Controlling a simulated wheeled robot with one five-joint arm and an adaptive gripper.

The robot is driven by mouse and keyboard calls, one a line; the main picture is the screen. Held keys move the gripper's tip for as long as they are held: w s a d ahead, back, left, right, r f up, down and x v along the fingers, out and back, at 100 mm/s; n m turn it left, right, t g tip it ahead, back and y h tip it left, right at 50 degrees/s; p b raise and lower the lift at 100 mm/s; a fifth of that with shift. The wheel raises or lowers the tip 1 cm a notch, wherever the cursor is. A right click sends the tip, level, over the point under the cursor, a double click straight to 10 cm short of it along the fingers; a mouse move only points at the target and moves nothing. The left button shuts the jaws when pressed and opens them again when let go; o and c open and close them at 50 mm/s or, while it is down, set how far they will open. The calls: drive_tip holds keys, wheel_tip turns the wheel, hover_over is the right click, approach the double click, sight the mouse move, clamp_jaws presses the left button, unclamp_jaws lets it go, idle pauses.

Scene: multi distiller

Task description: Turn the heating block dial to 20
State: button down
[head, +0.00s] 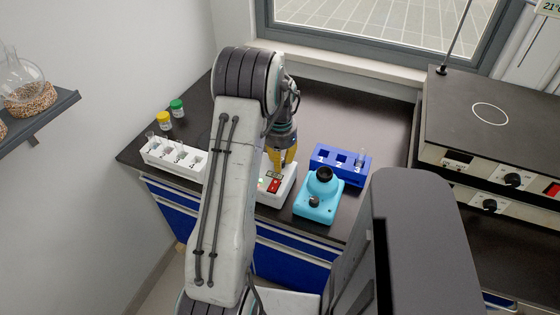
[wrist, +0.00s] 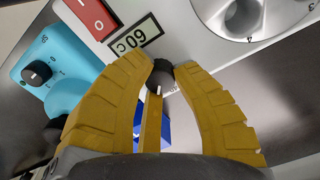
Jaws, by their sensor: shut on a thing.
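The heating block (head: 281,192) is a white box on the dark bench in the head view, partly hidden by my arm. In the wrist view its dial (wrist: 159,80) is a small black knob with a pale pointer line. My gripper (wrist: 165,68) has its two yellow fingertips closed on either side of the dial. The display (wrist: 131,42) beside it shows tilted digits that look like 60 with a C. A red switch (wrist: 91,15) sits beyond the display. In the head view my gripper (head: 282,158) is over the block, and the dial is hidden.
A turquoise device (head: 319,197) stands close to the right of the block. A blue tube rack (head: 348,170) is behind it. A white tube rack (head: 174,158) stands to the left, near two capped jars. The bench behind my gripper is clear.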

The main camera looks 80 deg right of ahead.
drive_tip(key=n+b, duration=0.1)
drive_tip(key=n, duration=0.3)
drive_tip(key=shift+f, duration=0.15)
drive_tip(key=n, duration=0.4)
drive_tip(key=shift+n+b, duration=0.3)
drive_tip(key=shift+b, duration=0.1)
drive_tip(key=n, duration=0.4)
drive_tip(key=shift+n+b, duration=0.3)
drive_tip(key=shift+n, duration=1.8)
drive_tip(key=shift+a+n, duration=0.1)
drive_tip(key=shift+n, duration=0.2)
drive_tip(key=c, duration=0.9)
unclamp_jaws()
drive_tip(key=shift+c, duration=0.2)
